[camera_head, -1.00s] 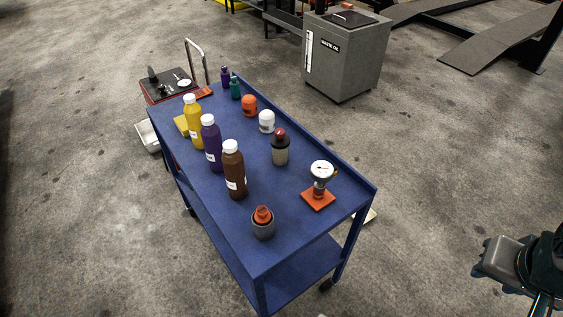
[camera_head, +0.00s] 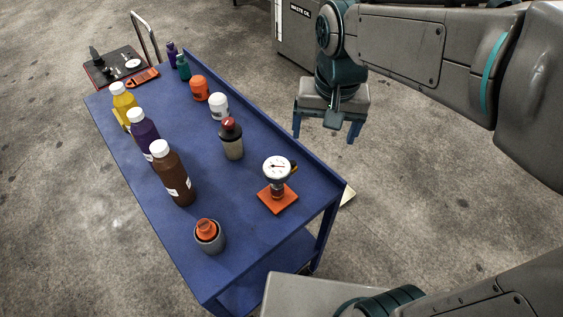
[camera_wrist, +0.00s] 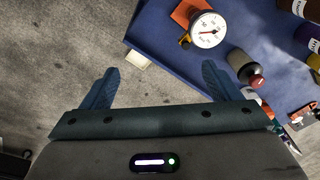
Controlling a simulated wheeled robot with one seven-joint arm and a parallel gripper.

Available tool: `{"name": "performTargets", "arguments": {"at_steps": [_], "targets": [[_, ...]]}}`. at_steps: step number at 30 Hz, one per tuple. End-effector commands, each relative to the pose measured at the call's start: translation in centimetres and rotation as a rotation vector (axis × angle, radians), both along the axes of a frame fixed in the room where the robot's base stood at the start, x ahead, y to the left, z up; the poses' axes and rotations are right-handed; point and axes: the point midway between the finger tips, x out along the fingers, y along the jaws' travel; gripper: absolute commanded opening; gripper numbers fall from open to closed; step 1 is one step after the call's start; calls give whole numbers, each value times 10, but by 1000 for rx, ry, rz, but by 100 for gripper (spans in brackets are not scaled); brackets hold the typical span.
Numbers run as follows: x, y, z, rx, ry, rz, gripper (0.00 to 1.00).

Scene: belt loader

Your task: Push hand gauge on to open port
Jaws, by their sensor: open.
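The hand gauge (camera_head: 277,168) has a round white dial with a red needle and stands upright on an orange square base (camera_head: 277,198) near the front right of the blue cart's top. It also shows in the wrist view, its dial (camera_wrist: 208,30) at the upper right. My gripper (camera_head: 324,138) is open and empty, pointing down beyond the cart's right edge, apart from the gauge. In the wrist view its two blue fingers (camera_wrist: 161,88) are spread with floor and cart edge between them. I cannot tell which thing is the open port.
The blue cart (camera_head: 262,228) carries a grey cup with an orange cap (camera_head: 209,236), a red-topped container (camera_head: 231,138), a brown bottle (camera_head: 172,175), a purple bottle (camera_head: 143,135) and a yellow bottle (camera_head: 125,103). A waste oil bin (camera_head: 296,35) stands behind. Floor right of the cart is mostly clear.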

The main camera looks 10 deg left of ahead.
Motion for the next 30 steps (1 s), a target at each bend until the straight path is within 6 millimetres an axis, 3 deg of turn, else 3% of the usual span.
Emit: {"name": "performTargets", "arguments": {"at_steps": [1,3,9,14,22,30], "targets": [[4,23,-13,-9,26,17,83],[7,46,-21,-20,53,22,83],[8,84,-32,-44,93,21,83],[8,88,-50,-49,101,19,83],[8,87,-101,-49,100,19,83],[8,88,-123,-48,100,18,83]]}}
